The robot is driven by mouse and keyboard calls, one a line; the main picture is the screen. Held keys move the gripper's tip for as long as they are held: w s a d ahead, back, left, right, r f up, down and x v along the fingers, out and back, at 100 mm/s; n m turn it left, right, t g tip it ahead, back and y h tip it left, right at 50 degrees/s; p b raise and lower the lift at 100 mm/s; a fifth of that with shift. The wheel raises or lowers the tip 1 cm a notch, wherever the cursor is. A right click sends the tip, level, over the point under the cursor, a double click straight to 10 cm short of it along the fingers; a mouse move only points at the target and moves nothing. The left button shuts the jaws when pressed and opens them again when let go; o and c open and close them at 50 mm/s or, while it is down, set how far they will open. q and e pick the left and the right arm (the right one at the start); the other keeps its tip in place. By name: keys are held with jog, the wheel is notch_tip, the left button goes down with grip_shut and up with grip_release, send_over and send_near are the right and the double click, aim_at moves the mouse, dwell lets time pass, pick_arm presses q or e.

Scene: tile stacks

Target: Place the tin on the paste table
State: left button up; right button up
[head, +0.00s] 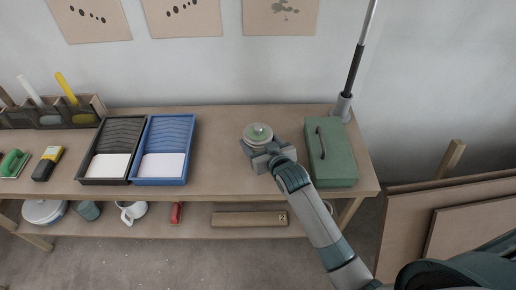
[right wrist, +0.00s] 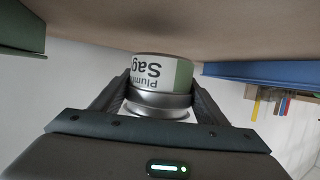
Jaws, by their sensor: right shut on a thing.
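In the right wrist view the tin (right wrist: 158,72) shows a white and green label with upside-down lettering, "Sag" readable. My right gripper (head: 260,146) is shut on it, with one finger on each side. The tin is over the wooden table (head: 230,182), between the blue tray and the green box. I cannot tell whether its base touches the tabletop. My left gripper is not in view.
A green toolbox (head: 333,160) stands close right of the tin, beside a grey pole. A blue tray (head: 174,135) and black tray (head: 112,160) lie left. Bare tabletop is free between blue tray and tin. A lower shelf holds a mug (head: 132,211).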

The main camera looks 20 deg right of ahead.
jog(key=shift+r, duration=0.15)
jog(key=shift+f, duration=1.95)
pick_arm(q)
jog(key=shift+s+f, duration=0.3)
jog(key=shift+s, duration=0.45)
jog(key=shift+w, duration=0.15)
pick_arm(e)
jog(key=shift+f, duration=0.15)
jog(key=o, duration=2.1)
jog(key=shift+f, duration=0.15)
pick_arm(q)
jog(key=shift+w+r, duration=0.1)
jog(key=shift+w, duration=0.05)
pick_arm(e)
jog(key=shift+s, duration=0.1)
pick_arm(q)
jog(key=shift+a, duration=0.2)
